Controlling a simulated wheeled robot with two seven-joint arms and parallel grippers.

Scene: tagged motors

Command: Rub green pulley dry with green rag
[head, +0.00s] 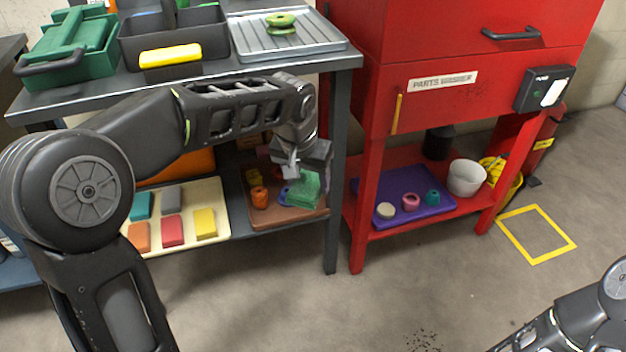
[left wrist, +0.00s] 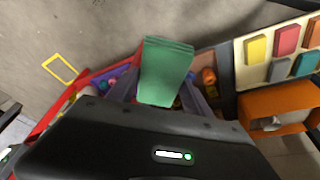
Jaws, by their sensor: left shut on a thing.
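The green pulley (head: 281,23) sits on the grey ribbed drain tray (head: 309,42) on the bench top. My left gripper (head: 298,172) is shut on the green rag (head: 305,189), over the brown tray on the lower shelf, below and apart from the pulley. In the left wrist view the rag (left wrist: 165,72) stands up between the fingers and hides part of the tray behind it. My right arm shows at the bottom right of the head view, but its gripper is out of view.
The brown tray (head: 262,212) holds small coloured parts. Beside it lies a cream tray (head: 215,232) of coloured blocks. A green toolbox (head: 75,45) and dark caddy (head: 170,75) stand on the bench. The red parts washer (head: 450,60) is to the right, with a purple mat (head: 400,213) below.

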